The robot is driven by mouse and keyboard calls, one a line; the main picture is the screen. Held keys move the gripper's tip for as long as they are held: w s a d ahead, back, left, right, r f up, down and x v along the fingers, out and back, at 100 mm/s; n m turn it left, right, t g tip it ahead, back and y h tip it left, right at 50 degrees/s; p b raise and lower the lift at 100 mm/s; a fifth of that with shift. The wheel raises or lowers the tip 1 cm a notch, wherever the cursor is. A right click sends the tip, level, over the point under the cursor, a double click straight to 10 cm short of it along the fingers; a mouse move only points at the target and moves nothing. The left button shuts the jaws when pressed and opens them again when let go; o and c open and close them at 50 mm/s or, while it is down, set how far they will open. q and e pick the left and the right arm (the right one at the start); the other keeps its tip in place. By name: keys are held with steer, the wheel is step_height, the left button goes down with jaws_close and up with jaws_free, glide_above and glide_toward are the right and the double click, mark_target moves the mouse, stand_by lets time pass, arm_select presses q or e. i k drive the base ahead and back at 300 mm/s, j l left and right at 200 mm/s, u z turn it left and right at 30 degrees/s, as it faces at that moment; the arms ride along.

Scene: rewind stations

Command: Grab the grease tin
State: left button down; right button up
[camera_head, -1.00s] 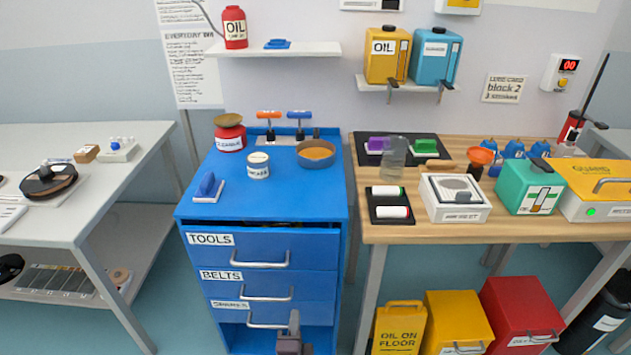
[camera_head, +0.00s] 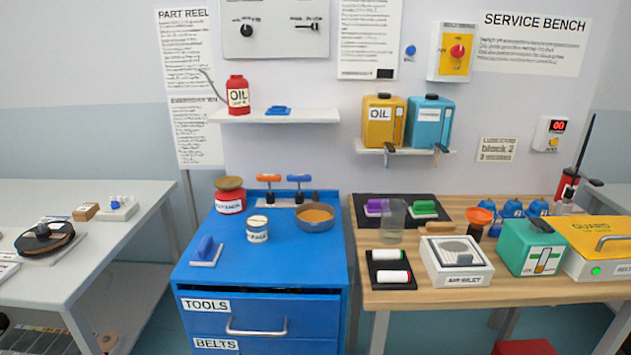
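A small white tin with a dark label and a pale lid (camera_head: 257,230) stands upright on the blue drawer cabinet's top (camera_head: 240,275); its label is too small to read surely, but it looks like the grease tin. A red-and-white tin with a brown dish-like top (camera_head: 230,197) stands behind it to the left. A brown round pan (camera_head: 314,219) stands to its right. Neither of my grippers shows in the view now.
A blue-handled block (camera_head: 206,252) lies at the cabinet's front left. Orange and blue taps (camera_head: 284,185) stand at its back. A shelf (camera_head: 270,117) hangs above. A wooden bench (camera_head: 450,285) with several items stands right, a grey table (camera_head: 100,275) left.

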mark_target(258, 227)
steer(key=i+j, duration=0.15)
steer(key=j, duration=0.15)
steer(key=i+j+z, duration=0.1)
steer(key=j, duration=0.25)
steer(key=i+j, duration=0.15)
steer(key=j, duration=0.15)
steer(key=i+j+z, duration=0.15)
steer(key=j, duration=0.15)
